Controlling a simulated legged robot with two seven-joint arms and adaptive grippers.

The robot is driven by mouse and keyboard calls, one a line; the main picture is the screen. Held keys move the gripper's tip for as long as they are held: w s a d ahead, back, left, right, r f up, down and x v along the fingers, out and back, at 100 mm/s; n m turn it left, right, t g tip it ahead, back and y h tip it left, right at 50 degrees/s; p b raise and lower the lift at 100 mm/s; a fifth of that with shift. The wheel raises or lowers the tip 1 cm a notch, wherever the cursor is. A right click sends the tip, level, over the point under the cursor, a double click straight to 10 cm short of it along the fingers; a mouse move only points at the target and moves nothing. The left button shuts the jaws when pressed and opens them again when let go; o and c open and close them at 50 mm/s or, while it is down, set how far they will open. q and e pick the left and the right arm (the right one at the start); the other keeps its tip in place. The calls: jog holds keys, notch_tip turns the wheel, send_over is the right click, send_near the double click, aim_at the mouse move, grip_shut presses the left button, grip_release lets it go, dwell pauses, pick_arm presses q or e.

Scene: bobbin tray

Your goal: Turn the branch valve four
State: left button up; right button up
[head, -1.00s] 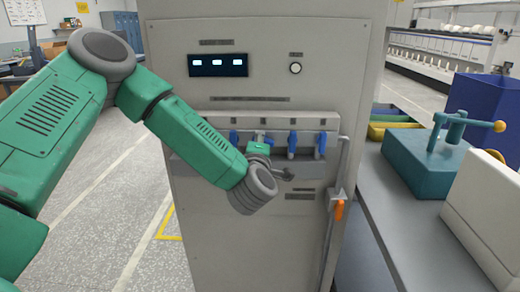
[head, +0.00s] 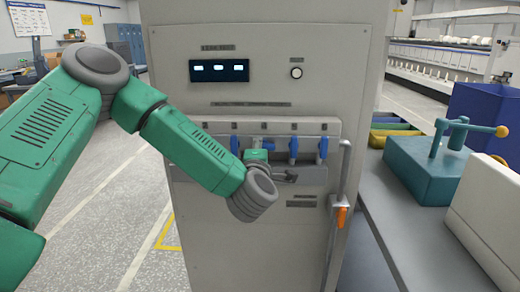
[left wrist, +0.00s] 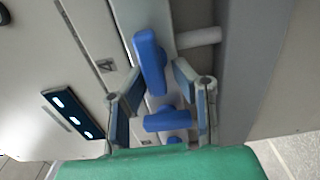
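The blue valve handles stand in a row on the grey cabinet's panel. In the head view, two blue handles (head: 293,148) (head: 323,147) hang upright, and another to their left lies sideways, partly hidden. My left gripper (head: 288,177) is low in front of the row. In the left wrist view, my left gripper (left wrist: 158,72) is open, with a blue handle (left wrist: 150,60) between and just beyond its fingertips. A label that looks like "4" (left wrist: 106,65) is beside that handle. Another blue handle (left wrist: 168,121) shows nearer, between the fingers. Contact cannot be told. My right gripper is out of view.
A bench (head: 385,215) with a teal block (head: 425,170) stands right of the cabinet. A lit display (head: 219,71) is above the valves.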

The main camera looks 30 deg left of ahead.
pick_arm(q)
jog(key=shift+o, duration=0.7)
jog(key=shift+s+a, duration=0.1)
jog(key=shift+s, duration=0.1)
jog(key=v, duration=1.2)
jog(key=shift+a+f, duration=0.1)
jog(key=shift+a, duration=0.05)
